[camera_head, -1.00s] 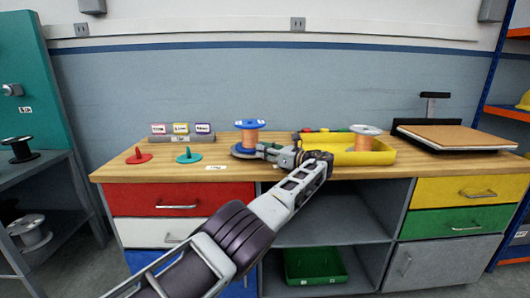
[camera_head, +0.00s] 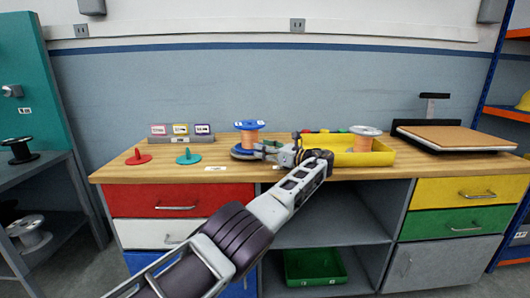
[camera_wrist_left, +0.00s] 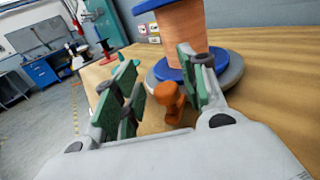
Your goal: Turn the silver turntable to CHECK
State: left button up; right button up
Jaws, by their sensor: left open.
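The silver turntable (camera_head: 237,155) is a grey disc on the wooden bench, also in the left wrist view (camera_wrist_left: 237,72). A blue-flanged spool of copper-coloured wire (camera_head: 249,138) stands upright on it. An orange knob (camera_wrist_left: 168,97) shows at the near side of the disc in the left wrist view. My left gripper (camera_head: 262,150) is open beside the turntable at its right. In the left wrist view its green-padded fingers (camera_wrist_left: 160,92) stand on either side of the knob, with gaps visible. The CHECK mark cannot be read. My right gripper is out of view.
A yellow tray (camera_head: 375,158) with a copper-coloured spool (camera_head: 364,140) stands right of the gripper. A red peg (camera_head: 138,157), a teal peg (camera_head: 188,157) and a block of small signs (camera_head: 181,138) are at the left. A white label (camera_head: 216,168) lies near the front edge.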

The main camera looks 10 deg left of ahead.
pick_arm(q)
jog(key=shift+r, duration=4.45)
